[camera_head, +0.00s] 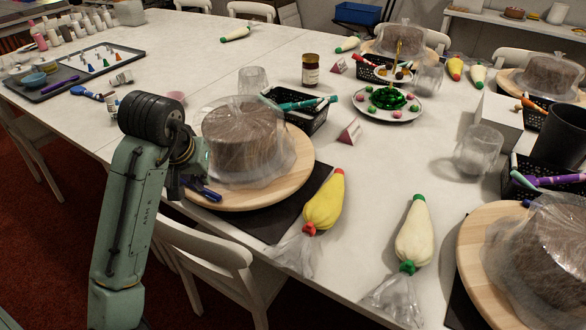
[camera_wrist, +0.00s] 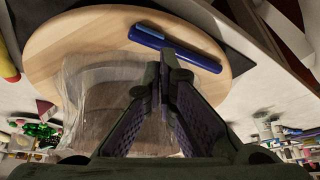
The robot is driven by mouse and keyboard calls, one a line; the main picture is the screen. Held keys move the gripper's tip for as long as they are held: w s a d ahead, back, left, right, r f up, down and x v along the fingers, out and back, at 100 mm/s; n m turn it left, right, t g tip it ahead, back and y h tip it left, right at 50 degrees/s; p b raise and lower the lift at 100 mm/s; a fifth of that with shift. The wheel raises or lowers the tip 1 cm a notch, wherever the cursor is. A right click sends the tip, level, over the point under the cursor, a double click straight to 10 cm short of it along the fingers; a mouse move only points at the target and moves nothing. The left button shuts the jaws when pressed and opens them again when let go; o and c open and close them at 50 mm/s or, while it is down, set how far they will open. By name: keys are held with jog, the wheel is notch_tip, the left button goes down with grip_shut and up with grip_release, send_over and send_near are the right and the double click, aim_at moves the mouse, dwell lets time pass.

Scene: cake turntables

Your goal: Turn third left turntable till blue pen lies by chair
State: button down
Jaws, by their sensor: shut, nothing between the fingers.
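A round wooden turntable (camera_head: 290,183) bears a brown cake (camera_head: 238,135) under clear plastic wrap. The blue pen (camera_head: 203,191) lies on the turntable's left rim, on the side towards a white chair (camera_head: 205,243). In the wrist view the blue pen (camera_wrist: 178,49) lies on the bare wood near the edge. My gripper (camera_head: 190,183) is low over that rim, beside the wrapped cake. Its fingertips (camera_wrist: 172,62) are together and empty, right at the pen's side. I cannot tell whether they touch it. The wrap partly shows behind the fingers.
A dark mat (camera_head: 272,229) lies under the turntable. Yellow (camera_head: 324,203) and cream (camera_head: 413,235) piping bags lie to the right. A black pen basket (camera_head: 305,120) and a glass (camera_head: 253,80) stand behind the cake. Another turntable (camera_head: 475,237) with wrapped cake is at lower right.

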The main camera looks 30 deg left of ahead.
jog(key=shift+r, duration=0.1)
jog(key=shift+r, duration=0.1)
notch_tip(320, 180, up, 6)
jog(key=p, duration=0.6)
dwell(0.8)
